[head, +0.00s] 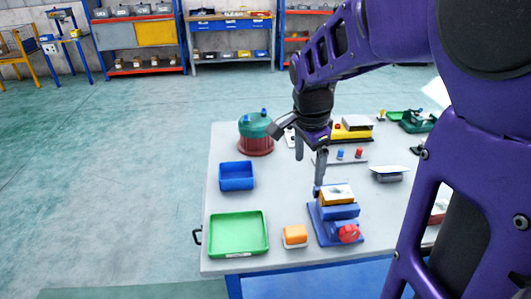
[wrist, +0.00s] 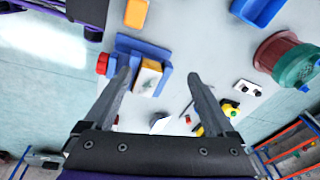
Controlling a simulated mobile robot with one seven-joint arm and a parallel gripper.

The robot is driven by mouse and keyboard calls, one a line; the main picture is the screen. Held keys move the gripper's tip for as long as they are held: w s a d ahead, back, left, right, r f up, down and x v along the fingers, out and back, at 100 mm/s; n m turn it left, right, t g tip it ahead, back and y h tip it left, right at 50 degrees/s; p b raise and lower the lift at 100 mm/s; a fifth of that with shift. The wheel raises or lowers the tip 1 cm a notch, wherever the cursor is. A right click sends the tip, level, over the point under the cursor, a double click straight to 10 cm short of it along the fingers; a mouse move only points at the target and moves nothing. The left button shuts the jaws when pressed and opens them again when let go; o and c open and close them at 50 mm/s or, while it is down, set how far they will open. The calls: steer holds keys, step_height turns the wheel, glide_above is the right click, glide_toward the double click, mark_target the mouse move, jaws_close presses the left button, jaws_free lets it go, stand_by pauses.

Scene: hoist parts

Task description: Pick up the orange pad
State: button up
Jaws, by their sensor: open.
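An orange pad (head: 295,233) with a pale base sits on the table near its front edge, just right of the green tray. It shows in the wrist view (wrist: 136,12) at the top edge, partly cut off. A second orange-sided piece (head: 336,196) with a pale top sits in a blue vise (head: 337,222) that has a red knob; in the wrist view this piece (wrist: 147,77) appears between my fingers, farther away. My gripper (head: 310,172) is open and empty, above the table behind the vise, apart from the orange pad.
A green tray (head: 239,254), a blue bin (head: 236,187) and a green-topped red drum (head: 256,133) stand on the left of the table. A yellow device (head: 352,131) stands behind my gripper. Bare tabletop (head: 275,200) lies between the bin and the vise.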

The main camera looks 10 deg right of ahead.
steer(key=s+a+f+m+g+y, duration=0.1)
steer(key=s+a+f+m+g, duration=0.1)
steer(key=s+a+m, duration=0.15)
steer(key=b, duration=0.1)
glide_toward(296, 230)
steer(key=shift+n, duration=0.25)
steer(key=f, duration=0.5)
steer(key=shift+w+a+f, duration=0.1)
steer(key=shift+w+a, duration=0.05)
steer(key=shift+a, duration=0.1)
steer(key=shift+s+d+f+b, duration=0.15)
steer(key=shift+f+b, duration=0.1)
steer(key=shift+f, duration=1.25)
steer(key=shift+s+d+f+b, duration=0.1)
steer(key=shift+s+f+b, duration=0.1)
steer(key=shift+f, duration=1.3)
jaws_close()
